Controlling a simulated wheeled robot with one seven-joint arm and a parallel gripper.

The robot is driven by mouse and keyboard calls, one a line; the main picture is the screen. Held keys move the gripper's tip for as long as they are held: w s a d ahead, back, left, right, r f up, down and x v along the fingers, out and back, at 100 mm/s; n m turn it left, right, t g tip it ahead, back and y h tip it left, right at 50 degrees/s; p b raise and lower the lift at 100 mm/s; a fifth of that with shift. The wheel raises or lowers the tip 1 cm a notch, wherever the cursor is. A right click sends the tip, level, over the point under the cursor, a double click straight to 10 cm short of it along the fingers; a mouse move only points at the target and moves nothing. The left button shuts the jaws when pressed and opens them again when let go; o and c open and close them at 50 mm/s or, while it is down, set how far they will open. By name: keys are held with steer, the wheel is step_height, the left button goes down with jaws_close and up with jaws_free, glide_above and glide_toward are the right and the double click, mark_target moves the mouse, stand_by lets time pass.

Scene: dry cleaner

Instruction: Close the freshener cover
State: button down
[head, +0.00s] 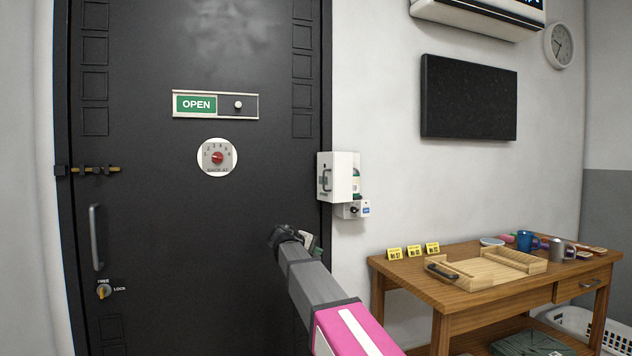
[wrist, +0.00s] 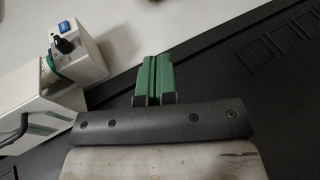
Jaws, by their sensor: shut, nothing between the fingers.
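The freshener (head: 354,209) is a small white unit on the wall just right of the dark door. Its white cover (head: 325,178) has a grey handle and stands swung out, leaving a green canister (head: 357,180) partly exposed. In the wrist view the cover (wrist: 40,122) is at the left, with the canister (wrist: 48,66) behind it and a knob and blue switch (wrist: 64,27) on the unit. My gripper (head: 306,240) is below and left of the freshener, in front of the door. Its green fingers (wrist: 154,80) are together and empty, apart from the cover.
The dark door (head: 200,250) carries an OPEN sign (head: 215,104), a red dial (head: 217,157), a bolt (head: 95,170) and a vertical handle (head: 96,237). A wooden table (head: 455,297) with a wooden tray (head: 490,270) and mugs stands at the right. Bare wall lies between.

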steer(key=a+r+t+h, duration=0.1)
steer(key=a+r, duration=0.3)
steer(key=r, duration=0.5)
steer(key=a+r+t+h, duration=0.1)
steer(key=a+r, duration=0.3)
steer(key=r, duration=0.4)
steer(key=a+r+t+h, duration=0.1)
steer(key=a+r, duration=0.3)
steer(key=r, duration=0.5)
glide_toward(331, 176)
steer(key=w+f, duration=0.1)
steer(key=w, duration=0.3)
steer(key=shift+d+f, duration=0.15)
steer(key=shift+d, duration=0.75)
steer(key=shift+n, duration=0.3)
